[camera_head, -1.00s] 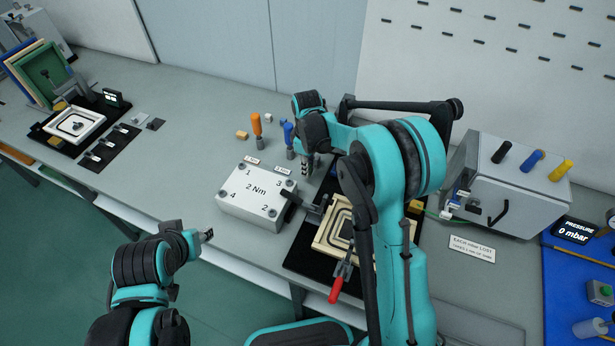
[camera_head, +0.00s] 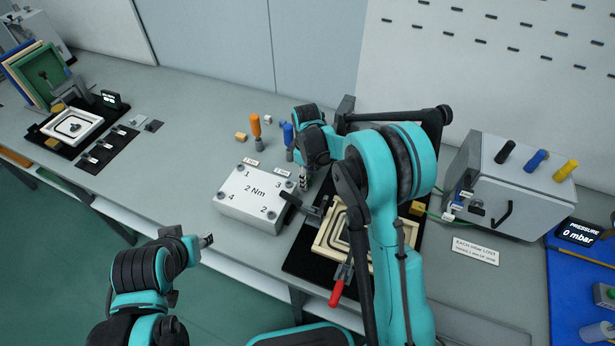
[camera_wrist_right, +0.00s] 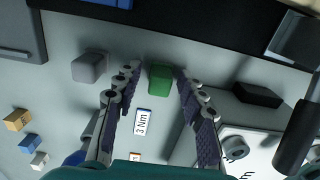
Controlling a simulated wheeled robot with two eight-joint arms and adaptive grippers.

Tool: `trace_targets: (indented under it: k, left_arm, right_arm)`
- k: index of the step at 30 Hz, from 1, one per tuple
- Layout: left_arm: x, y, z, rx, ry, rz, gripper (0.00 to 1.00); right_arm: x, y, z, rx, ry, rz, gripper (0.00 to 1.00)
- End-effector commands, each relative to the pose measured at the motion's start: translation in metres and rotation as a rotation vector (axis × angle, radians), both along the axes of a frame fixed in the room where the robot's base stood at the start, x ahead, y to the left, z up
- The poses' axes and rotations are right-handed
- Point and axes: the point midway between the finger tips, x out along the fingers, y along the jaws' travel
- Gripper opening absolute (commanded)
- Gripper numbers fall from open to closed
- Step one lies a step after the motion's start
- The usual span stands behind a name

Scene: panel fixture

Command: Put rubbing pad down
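A small green block (camera_wrist_right: 160,79), apparently the rubbing pad, rests on the grey bench in the right wrist view. My right gripper (camera_wrist_right: 156,72) is open, its fingertips on either side of the block with a visible gap on the left; contact on the right is unclear. In the head view my right gripper (camera_head: 303,183) points down behind the white 2 Nm plate (camera_head: 254,197), and the green block is hidden there. My left gripper (camera_head: 209,240) is over the bench's front edge, away from the block; its fingers are too small to read.
A grey block (camera_wrist_right: 90,67) lies left of the green one. Orange (camera_head: 255,127) and blue (camera_head: 288,135) screwdrivers stand behind the plate. A clamp fixture (camera_head: 335,240) with a red handle is at its right.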

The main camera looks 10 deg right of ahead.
Motion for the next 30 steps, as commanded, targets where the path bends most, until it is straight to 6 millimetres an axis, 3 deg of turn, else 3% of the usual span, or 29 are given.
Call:
trace_targets:
  k: [7,19,30]
  left_arm:
    - [0.0,0.0,0.006,0.0,0.0,0.0,0.4]
    - [0.0,0.0,0.034,0.0,0.0,0.0,0.4]
    - [0.0,0.0,0.04,0.0,0.0,0.0,0.4]
  right_arm:
    - [0.0,0.0,0.012,0.0,0.0,0.0,0.4]
    - [0.0,0.001,0.097,0.0,0.0,0.0,0.4]
    - [-0.008,-0.002,0.136,0.003,-0.023,-0.036,0.4]
